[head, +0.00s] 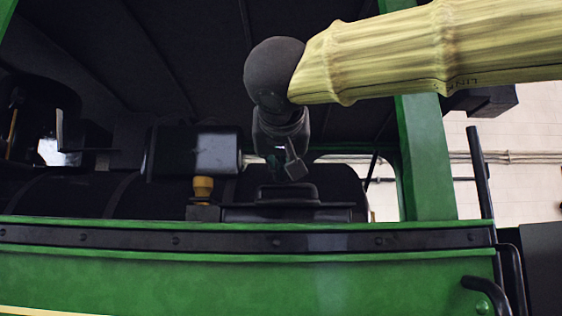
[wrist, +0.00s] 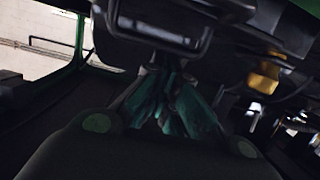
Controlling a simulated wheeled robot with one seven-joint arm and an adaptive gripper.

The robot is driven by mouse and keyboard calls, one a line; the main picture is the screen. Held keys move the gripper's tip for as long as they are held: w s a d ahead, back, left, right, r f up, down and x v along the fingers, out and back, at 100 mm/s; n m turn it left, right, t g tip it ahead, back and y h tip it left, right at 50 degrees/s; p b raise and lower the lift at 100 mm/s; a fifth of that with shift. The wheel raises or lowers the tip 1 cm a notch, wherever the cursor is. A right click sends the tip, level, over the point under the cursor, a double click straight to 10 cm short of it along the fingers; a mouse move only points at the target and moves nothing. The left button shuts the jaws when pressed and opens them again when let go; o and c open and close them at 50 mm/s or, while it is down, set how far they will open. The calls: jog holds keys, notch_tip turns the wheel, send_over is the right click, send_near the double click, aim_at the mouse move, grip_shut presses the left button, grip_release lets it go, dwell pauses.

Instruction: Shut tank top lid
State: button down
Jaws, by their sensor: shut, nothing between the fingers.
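My gripper (head: 276,165) is above a dark tank top behind the green side panel, small and dark in the head view. In the wrist view its teal fingers (wrist: 172,100) are close together and hold nothing. A dark raised piece (head: 287,193), likely the tank top lid, lies below the gripper in the head view. Whether it is fully shut cannot be told. A dark handle-like bar (wrist: 160,38) crosses the top of the wrist view, just beyond the fingertips. Whether they touch it is unclear.
A green panel (head: 240,285) with a dark riveted strip runs across the front. A green post (head: 428,155) stands to the right. A yellow fitting (head: 203,188) and a dark cylinder (head: 195,152) are left of the gripper. The dark roof is overhead.

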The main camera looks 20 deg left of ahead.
jog(key=b+v, duration=0.3)
jog(key=v, duration=0.7)
jog(key=shift+r+b, duration=0.2)
jog(key=shift+b, duration=0.2)
